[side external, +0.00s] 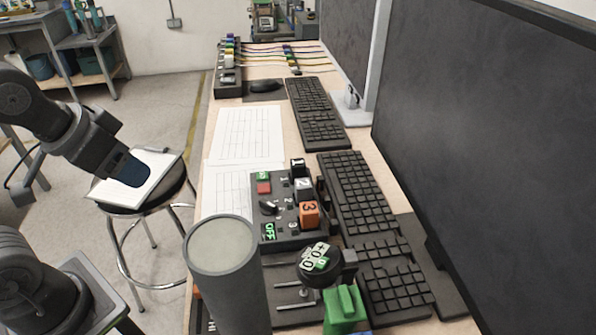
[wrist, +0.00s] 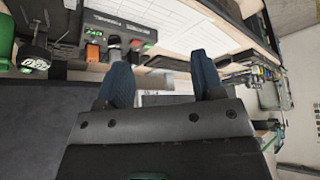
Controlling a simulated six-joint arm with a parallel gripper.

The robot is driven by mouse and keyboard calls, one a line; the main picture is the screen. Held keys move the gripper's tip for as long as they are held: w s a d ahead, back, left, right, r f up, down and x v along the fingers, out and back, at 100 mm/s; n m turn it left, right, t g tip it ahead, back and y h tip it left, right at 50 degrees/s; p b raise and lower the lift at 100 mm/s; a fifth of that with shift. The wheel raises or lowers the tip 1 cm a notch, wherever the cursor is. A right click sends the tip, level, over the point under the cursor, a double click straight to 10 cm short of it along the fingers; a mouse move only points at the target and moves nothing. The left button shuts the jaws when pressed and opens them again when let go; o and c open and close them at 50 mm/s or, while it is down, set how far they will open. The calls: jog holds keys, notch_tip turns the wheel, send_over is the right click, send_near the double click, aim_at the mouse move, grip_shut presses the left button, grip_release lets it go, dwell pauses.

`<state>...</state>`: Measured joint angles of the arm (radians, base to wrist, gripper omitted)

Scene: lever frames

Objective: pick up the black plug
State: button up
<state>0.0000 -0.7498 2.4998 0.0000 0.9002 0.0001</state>
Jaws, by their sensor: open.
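The black plug (side external: 298,168), marked 1, stands at the far end of a short row on the dark control box (side external: 290,240) in the side view. A grey plug (side external: 303,188) marked 2 and an orange plug (side external: 309,214) marked 3 are beside it. In the wrist view a dark piece beyond the orange (wrist: 93,52) and grey (wrist: 114,42) plugs looks like the black plug (wrist: 135,46), small and partly hidden by a finger. My gripper (side external: 132,172) is left of the table, apart from the box. In the wrist view its blue fingers (wrist: 162,75) are spread and empty.
A grey cylinder (side external: 228,280) and a green part (side external: 344,310) stand in front of the box. Keyboards (side external: 358,195) and a large monitor (side external: 480,140) line the right. Paper sheets (side external: 248,135) lie flat on the table. A stool (side external: 170,195) stands at left.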

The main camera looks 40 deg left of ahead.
jog(key=w+d+r+m+g, duration=0.1)
jog(key=w+d+r+m, duration=0.1)
jog(key=w+r, duration=0.3)
jog(key=m+g, duration=0.5)
jog(key=m, duration=0.2)
send_over(298, 162)
notch_tip(298, 162, down, 5)
notch_tip(298, 162, down, 14)
jog(key=shift+r, duration=0.25)
jog(key=shift+r, duration=0.1)
jog(key=c, duration=1)
